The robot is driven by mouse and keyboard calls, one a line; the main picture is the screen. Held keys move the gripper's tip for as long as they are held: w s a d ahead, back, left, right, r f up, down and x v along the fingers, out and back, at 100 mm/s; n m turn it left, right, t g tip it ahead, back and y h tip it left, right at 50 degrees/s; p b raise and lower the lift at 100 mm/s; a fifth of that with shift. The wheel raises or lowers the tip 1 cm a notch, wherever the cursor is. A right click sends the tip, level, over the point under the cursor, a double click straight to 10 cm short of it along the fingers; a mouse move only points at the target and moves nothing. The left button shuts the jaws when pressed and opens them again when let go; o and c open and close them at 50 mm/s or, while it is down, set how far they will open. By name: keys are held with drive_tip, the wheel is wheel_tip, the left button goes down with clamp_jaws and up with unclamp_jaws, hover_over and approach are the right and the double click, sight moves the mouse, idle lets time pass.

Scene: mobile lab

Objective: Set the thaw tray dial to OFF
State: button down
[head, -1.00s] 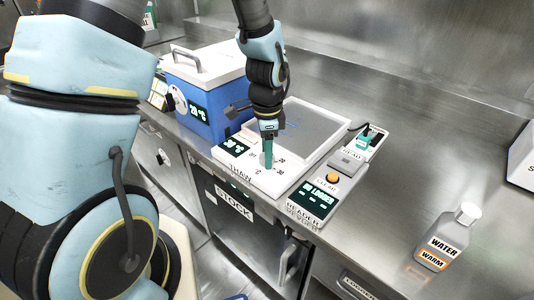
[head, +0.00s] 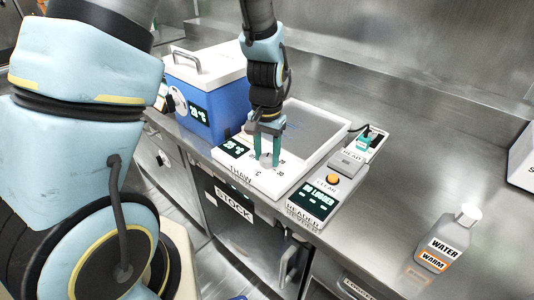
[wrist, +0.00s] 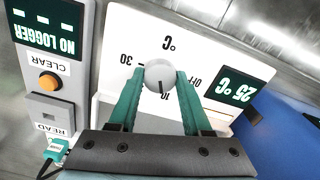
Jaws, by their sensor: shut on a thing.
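The thaw tray (head: 313,160) is a white unit with a grey plate on the counter. Its dial (wrist: 160,75) is a round pale knob with a dark pointer mark. In the wrist view, the mark points down the picture toward the 10 label, and OFF (wrist: 196,80) is printed to the right of the knob. The tray's display (wrist: 235,91) reads 25 °C. My gripper (head: 266,164) is upright over the front panel. In the wrist view its teal fingers (wrist: 160,78) are closed on both sides of the dial.
A logger reader (head: 320,198) with an orange button stands right of the tray, a teal plugged-in piece (head: 368,140) at its far end. A blue box (head: 208,100) with a white lid stands left. A WATER bottle (head: 449,240) stands on the right counter, with clear steel around it.

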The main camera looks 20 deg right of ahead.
sight(267, 157)
drive_tip(key=n+p, duration=0.1)
drive_tip(key=n, duration=0.5)
drive_tip(key=shift+r+n+p, duration=0.1)
drive_tip(key=shift+n+p, duration=0.2)
drive_tip(key=shift+p, duration=0.05)
drive_tip(key=n+p, duration=0.2)
drive_tip(key=n, duration=0.4)
drive_tip(key=shift+n, duration=0.3)
drive_tip(key=shift+c, duration=1.7)
unclamp_jaws()
wheel_tip(267, 157, up, 11)
drive_tip(key=shift+f, duration=0.2)
